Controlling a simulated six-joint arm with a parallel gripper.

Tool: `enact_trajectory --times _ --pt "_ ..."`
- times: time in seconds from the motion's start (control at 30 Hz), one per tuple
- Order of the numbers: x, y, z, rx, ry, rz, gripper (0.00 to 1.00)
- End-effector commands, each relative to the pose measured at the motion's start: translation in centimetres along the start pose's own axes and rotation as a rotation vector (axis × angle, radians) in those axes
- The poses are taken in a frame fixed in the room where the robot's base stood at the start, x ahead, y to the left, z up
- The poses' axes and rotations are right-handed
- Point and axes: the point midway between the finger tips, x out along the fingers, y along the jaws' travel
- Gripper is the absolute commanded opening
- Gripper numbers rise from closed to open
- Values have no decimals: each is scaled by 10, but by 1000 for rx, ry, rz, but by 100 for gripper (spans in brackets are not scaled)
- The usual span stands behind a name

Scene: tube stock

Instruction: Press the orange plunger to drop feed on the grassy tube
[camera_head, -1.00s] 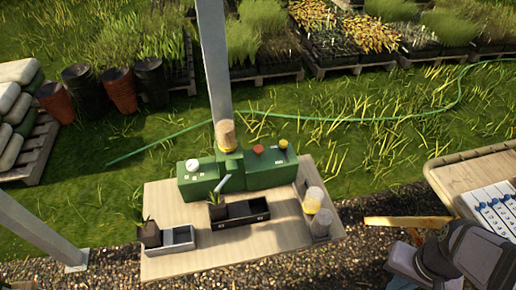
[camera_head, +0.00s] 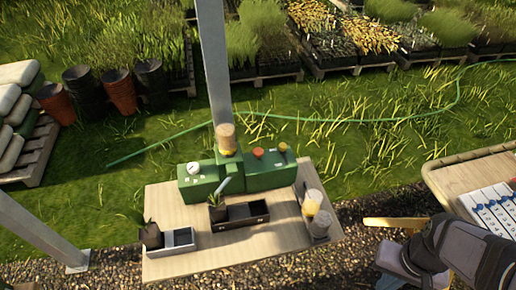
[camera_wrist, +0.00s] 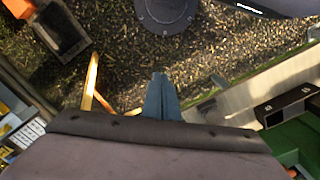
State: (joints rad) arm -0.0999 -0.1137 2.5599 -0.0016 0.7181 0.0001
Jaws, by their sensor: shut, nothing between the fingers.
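The green feed machine (camera_head: 200,186) stands at the back of the wooden bench, with an amber feed hopper (camera_head: 226,140) on top. An orange plunger knob (camera_head: 258,153) sits on its right part, beside a yellow knob (camera_head: 282,147). A grassy tube (camera_head: 217,207) stands in the left end of a black tray, below the machine's spout. My gripper (camera_wrist: 158,78) is shut and empty, pointing at the gravel in the wrist view. In the head view my arm is at the lower right, well apart from the machine; the fingertips cannot be made out there.
Another plant (camera_head: 151,234) stands by a grey tray (camera_head: 180,242). Clear cups (camera_head: 320,224) stand at the bench's right edge. A yellow bar (camera_head: 390,221) lies between the bench and a right-hand table (camera_head: 470,166). A grey post rises behind the machine.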

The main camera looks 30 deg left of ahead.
Motion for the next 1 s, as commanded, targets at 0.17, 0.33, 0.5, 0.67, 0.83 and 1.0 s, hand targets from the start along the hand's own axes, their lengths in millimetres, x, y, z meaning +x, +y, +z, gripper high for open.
enact_trajectory --times 0.17,0.33,0.5,0.67,0.83,1.0 --pt "-7 -33 23 -168 -116 13 0" --pt "-11 -73 29 -339 -208 34 0" --pt "-11 -143 24 -358 -243 -31 0" --pt "-8 -214 11 -274 -222 -134 0" --pt "-9 -286 -11 -110 -179 -259 0" --pt "-18 -350 -50 124 -121 -399 0"
